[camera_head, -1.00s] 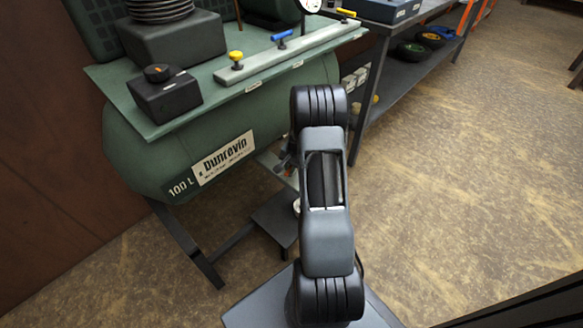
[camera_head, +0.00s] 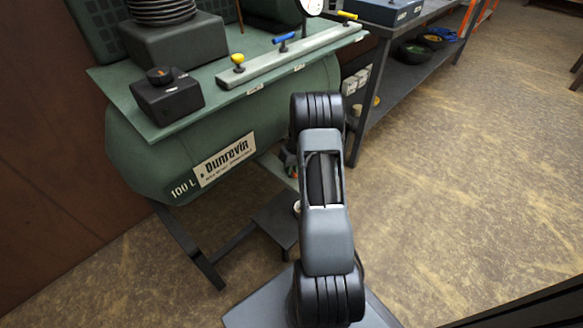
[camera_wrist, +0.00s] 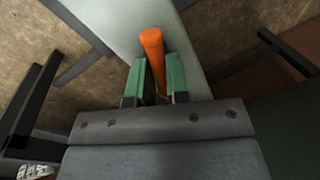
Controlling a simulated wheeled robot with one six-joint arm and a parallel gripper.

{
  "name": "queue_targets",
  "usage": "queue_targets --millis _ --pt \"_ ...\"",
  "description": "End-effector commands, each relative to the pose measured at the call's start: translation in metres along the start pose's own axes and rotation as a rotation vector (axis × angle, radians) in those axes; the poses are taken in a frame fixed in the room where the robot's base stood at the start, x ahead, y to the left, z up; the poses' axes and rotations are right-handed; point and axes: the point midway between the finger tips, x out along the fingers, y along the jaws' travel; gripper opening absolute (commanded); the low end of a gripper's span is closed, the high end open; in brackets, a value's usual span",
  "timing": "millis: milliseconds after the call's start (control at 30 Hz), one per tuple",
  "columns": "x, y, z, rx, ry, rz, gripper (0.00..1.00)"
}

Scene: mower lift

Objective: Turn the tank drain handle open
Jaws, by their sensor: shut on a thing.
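An orange handle (camera_wrist: 152,42), which I take for the tank drain handle, stands out between my gripper's green finger pads in the wrist view. My gripper (camera_wrist: 157,76) is shut on it, with the handle's rounded end reaching beyond the fingertips. In the head view the green tank (camera_head: 150,160) is at left, with "100 L" and a "Dunrevin" label. My arm covers most of the area beside the tank's lower right, so the handle cannot be made out clearly there. A pale surface (camera_wrist: 115,22) lies behind the handle in the wrist view.
A rail (camera_head: 290,58) with yellow and blue valve knobs and a gauge (camera_head: 312,6) sits on top of the tank. A dark tank leg (camera_head: 188,250) stands on the floor. A workbench with a lower shelf (camera_head: 400,85) is behind.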

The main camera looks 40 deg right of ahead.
Motion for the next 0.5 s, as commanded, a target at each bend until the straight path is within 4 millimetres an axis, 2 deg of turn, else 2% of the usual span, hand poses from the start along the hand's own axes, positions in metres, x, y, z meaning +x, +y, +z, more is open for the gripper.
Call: queue_targets --millis 200,500 --pt "-0.0020 -0.0028 -0.0028 -0.157 -0.025 0.001 0.00" --pt "-0.0013 -0.0040 -0.0028 -0.290 -0.052 0.000 0.00"
